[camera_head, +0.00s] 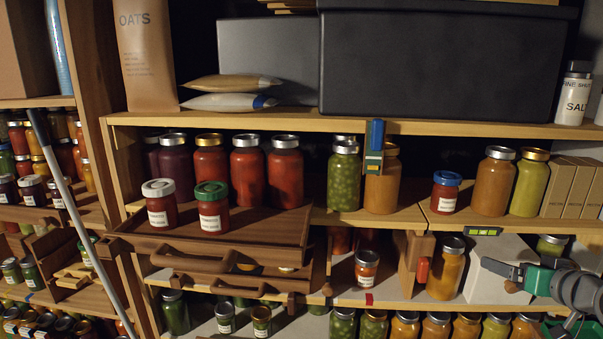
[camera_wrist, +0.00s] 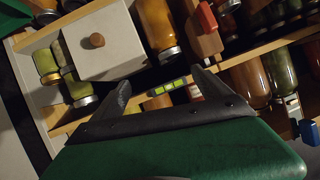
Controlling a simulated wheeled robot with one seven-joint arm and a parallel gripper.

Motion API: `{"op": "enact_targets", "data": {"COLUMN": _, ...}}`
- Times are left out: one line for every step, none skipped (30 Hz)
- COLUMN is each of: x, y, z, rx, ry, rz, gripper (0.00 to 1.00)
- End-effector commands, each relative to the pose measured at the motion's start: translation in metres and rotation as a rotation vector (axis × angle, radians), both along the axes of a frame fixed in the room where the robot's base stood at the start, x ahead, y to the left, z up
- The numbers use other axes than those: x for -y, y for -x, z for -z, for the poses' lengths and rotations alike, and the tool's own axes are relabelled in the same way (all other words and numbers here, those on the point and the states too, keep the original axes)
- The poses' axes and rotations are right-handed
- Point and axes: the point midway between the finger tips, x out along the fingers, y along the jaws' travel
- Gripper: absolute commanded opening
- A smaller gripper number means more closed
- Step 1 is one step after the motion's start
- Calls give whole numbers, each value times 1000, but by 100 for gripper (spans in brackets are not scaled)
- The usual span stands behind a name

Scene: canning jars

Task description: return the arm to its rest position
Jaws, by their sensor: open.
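My gripper (camera_head: 500,274) is at the lower right of the head view, in front of a white box (camera_head: 497,262) on the middle shelf. In the wrist view my gripper (camera_wrist: 163,90) shows two dark fingers spread apart with nothing between them. Its green body fills the bottom of that view. The fingers look apart from the shelf goods, though the exact distance is hard to tell. My arm extends from the right edge of the head view.
An orange jar (camera_head: 446,268) stands left of the white box. Two labelled jars, one white-lidded (camera_head: 160,204) and one green-lidded (camera_head: 212,208), stand on a wooden tray-like drawer (camera_head: 262,231). A blue-lidded jar (camera_head: 445,193) stands on the upper shelf. A pale pole (camera_head: 75,210) crosses the left side.

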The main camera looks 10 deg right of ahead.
Motion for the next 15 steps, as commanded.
{"op": "enact_targets", "data": {"x": 3, "y": 6, "z": 16, "rx": -41, "ry": -32, "rz": 27, "gripper": 88}}
{"op": "enact_targets", "data": {"x": 6, "y": 10, "z": 26, "rx": -68, "ry": -52, "rz": 47, "gripper": 88}}
{"op": "enact_targets", "data": {"x": 9, "y": 17, "z": 41, "rx": -108, "ry": -81, "rz": 75, "gripper": 88}}
{"op": "enact_targets", "data": {"x": 11, "y": 23, "z": 52, "rx": -139, "ry": -104, "rz": 96, "gripper": 88}}
{"op": "enact_targets", "data": {"x": 12, "y": 29, "z": 64, "rx": -171, "ry": -130, "rz": 120, "gripper": 88}}
{"op": "enact_targets", "data": {"x": 13, "y": 38, "z": 80, "rx": -214, "ry": -163, "rz": 151, "gripper": 88}}
{"op": "enact_targets", "data": {"x": 14, "y": 46, "z": 92, "rx": -248, "ry": -189, "rz": 176, "gripper": 88}}
{"op": "enact_targets", "data": {"x": 14, "y": 54, "z": 103, "rx": -285, "ry": -216, "rz": 203, "gripper": 88}}
{"op": "enact_targets", "data": {"x": 13, "y": 67, "z": 119, "rx": -334, "ry": -254, "rz": 243, "gripper": 88}}
{"op": "enact_targets", "data": {"x": 11, "y": 78, "z": 130, "rx": -373, "ry": -282, "rz": 274, "gripper": 88}}
{"op": "enact_targets", "data": {"x": 8, "y": 89, "z": 142, "rx": -412, "ry": -311, "rz": 305, "gripper": 88}}
{"op": "enact_targets", "data": {"x": 4, "y": 104, "z": 155, "rx": -463, "ry": -350, "rz": 348, "gripper": 88}}
{"op": "enact_targets", "data": {"x": -3, "y": 114, "z": 165, "rx": -506, "ry": -379, "rz": 377, "gripper": 88}}
{"op": "enact_targets", "data": {"x": -11, "y": 124, "z": 174, "rx": -550, "ry": -408, "rz": 403, "gripper": 88}}
{"op": "enact_targets", "data": {"x": -24, "y": 136, "z": 185, "rx": -612, "ry": -443, "rz": 436, "gripper": 88}}
